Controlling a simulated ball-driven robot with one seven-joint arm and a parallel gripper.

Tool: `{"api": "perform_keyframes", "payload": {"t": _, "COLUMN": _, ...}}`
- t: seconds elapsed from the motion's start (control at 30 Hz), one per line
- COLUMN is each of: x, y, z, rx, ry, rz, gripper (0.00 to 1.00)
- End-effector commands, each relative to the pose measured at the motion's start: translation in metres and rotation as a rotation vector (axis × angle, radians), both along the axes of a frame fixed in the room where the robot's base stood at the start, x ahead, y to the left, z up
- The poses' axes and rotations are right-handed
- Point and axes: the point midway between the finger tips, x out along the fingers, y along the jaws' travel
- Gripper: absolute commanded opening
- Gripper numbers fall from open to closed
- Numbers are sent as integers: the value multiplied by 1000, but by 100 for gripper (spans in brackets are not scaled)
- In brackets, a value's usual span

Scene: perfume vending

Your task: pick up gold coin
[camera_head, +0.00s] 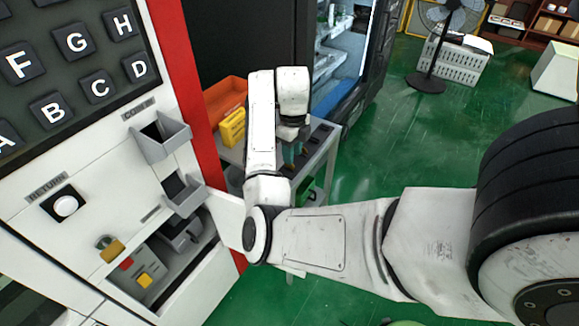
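I cannot make out a gold coin for certain in the head view. A small brass-coloured piece (113,250) sits on the front of the white vending panel (75,245), below the RETURN button; it looks like a knob or lock. My gripper (291,163) points down over the grey cart (318,172), to the right of the panel. My own arm hides much of the cart top. The fingers are small and partly hidden, so their opening and anything between them cannot be told.
The panel carries a coin slot tray (163,140), a lower tray (184,196), a white RETURN button (65,206) and letter keys (75,40). On the cart are an orange bin (224,95) and a yellow case (232,128). A fan (440,40) stands behind. Green floor (430,130) is open at right.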

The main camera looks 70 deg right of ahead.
Motion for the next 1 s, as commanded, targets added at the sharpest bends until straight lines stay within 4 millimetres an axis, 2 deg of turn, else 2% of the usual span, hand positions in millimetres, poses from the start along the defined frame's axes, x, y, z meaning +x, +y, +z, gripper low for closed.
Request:
{"api": "perform_keyframes", "payload": {"t": 0.2, "x": 1, "y": -3, "z": -32, "rx": 2, "ry": 1, "rz": 1, "gripper": 36}}
{"api": "perform_keyframes", "payload": {"t": 0.3, "x": 1, "y": -3, "z": -40, "rx": 1, "ry": 1, "rz": 1, "gripper": 36}}
{"api": "perform_keyframes", "payload": {"t": 0.57, "x": 2, "y": -3, "z": -43, "rx": 1, "ry": 0, "rz": 0, "gripper": 36}}
{"api": "perform_keyframes", "payload": {"t": 0.93, "x": 2, "y": -3, "z": -42, "rx": 0, "ry": 0, "rz": 0, "gripper": 2}}
{"api": "perform_keyframes", "payload": {"t": 1.0, "x": 2, "y": -3, "z": -42, "rx": 0, "ry": 0, "rz": 1, "gripper": 0}}
